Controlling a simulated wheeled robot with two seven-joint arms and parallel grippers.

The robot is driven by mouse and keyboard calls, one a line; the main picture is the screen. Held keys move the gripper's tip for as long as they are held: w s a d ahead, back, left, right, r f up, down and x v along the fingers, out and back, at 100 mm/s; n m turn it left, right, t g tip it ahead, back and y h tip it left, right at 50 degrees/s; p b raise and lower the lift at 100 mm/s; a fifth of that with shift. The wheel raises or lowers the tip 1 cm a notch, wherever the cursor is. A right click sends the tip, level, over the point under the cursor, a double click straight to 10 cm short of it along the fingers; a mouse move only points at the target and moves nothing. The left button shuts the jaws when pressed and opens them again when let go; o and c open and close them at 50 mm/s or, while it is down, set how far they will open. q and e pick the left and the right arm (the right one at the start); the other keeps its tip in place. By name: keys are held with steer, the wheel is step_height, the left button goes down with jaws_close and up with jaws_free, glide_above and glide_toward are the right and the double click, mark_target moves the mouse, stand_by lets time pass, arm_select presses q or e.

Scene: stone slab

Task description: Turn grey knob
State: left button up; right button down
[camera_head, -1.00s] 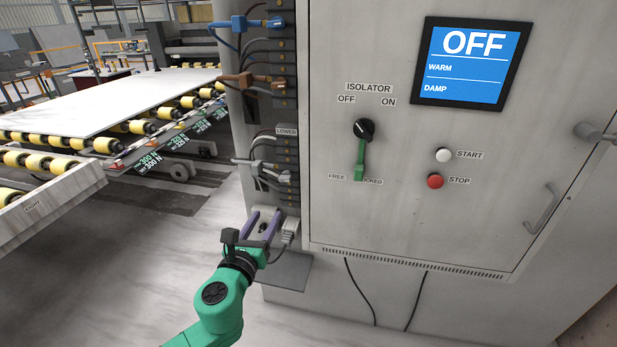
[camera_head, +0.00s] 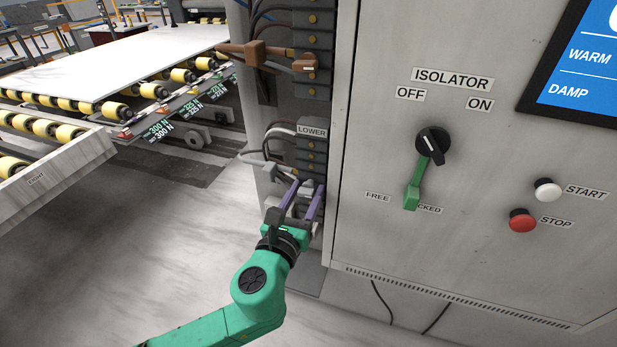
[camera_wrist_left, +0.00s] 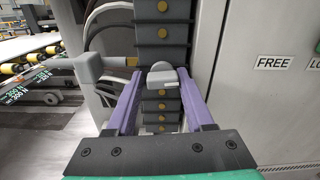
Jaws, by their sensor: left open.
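The grey knob (camera_wrist_left: 162,76) is a small rounded grey piece with a pale bar, on a dark column of terminals. In the left wrist view it sits between and just beyond the two purple fingers of my left gripper (camera_wrist_left: 162,100). The fingers are open, one on each side, and I cannot tell whether they touch it. A grey plug block (camera_wrist_left: 88,70) with pale cables is to its left. In the head view my left gripper (camera_head: 303,202) is at the lower terminals, and its fingers partly cover the knob. My right gripper is not in view.
A cabinet (camera_head: 375,235) to the right has an isolator switch (camera_head: 433,145) with a green lever (camera_head: 414,188), a white start button (camera_head: 547,190) and a red stop button (camera_head: 522,220). A brown plug (camera_head: 255,53) sits higher. A roller conveyor (camera_head: 70,125) stands left; floor between is clear.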

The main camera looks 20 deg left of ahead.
arm_select(q)
steer(key=shift+s+d+r, duration=0.15)
steer(key=shift+s+r, duration=0.1)
steer(key=shift+s, duration=0.15)
steer(key=shift+c, duration=0.3)
steer(key=shift+s, duration=0.1)
steer(key=c, duration=0.5)
jaws_close()
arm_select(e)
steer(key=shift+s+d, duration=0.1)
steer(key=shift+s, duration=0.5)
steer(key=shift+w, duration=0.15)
